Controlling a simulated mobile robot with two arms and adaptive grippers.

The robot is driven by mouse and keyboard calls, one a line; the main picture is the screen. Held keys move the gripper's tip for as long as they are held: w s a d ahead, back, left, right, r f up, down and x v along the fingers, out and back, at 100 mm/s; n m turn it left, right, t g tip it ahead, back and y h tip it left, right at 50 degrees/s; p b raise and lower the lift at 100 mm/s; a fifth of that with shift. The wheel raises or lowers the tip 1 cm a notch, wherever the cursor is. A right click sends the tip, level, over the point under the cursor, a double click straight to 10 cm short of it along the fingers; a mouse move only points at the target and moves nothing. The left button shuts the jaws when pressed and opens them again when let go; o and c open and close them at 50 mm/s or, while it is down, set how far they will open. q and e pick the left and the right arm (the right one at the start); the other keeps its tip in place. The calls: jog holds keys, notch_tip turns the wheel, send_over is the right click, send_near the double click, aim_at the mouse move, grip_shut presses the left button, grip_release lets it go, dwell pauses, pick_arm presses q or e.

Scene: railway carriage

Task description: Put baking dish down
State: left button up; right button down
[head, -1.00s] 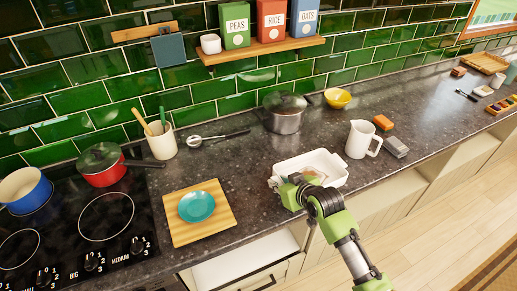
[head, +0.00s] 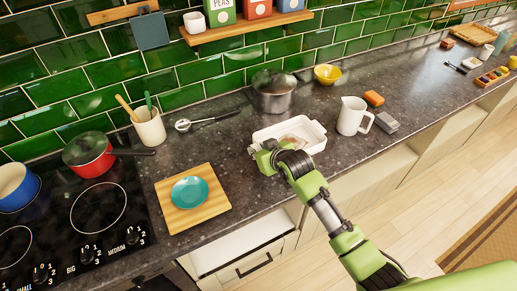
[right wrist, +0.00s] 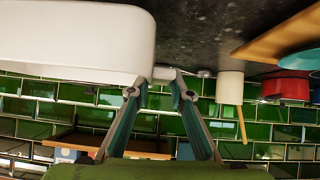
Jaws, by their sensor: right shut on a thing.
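A white rectangular baking dish (head: 312,128) is at the counter (head: 238,160), between the cutting board and the white jug. Something brownish shows inside it, too small to tell. My right gripper (head: 262,150) is shut on the dish's left end in the head view. In the right wrist view, its two fingers (right wrist: 158,82) come together at a small white handle beside the dish's wall (right wrist: 75,40). The dish looks level and low over the counter; I cannot tell whether its base touches. My left gripper is not in view.
A wooden board (head: 215,208) with a teal plate (head: 189,191) lies to the left. A white jug (head: 353,117) stands close on the right. A lidded pot (head: 273,97) stands behind. An open drawer (head: 240,245) is below the counter's front edge.

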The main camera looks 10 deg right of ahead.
jog(key=shift+f, duration=0.4)
jog(key=shift+f+b, duration=0.35)
jog(key=shift+b, duration=0.1)
notch_tip(320, 180, down, 3)
jog(key=shift+r+b, duration=0.15)
jog(key=shift+b, duration=0.65)
jog(key=shift+f, duration=0.65)
jog(key=shift+f+b, duration=0.2)
jog(key=shift+b, duration=0.1)
jog(key=c, duration=1.8)
grip_release()
jog(key=shift+o, duration=0.2)
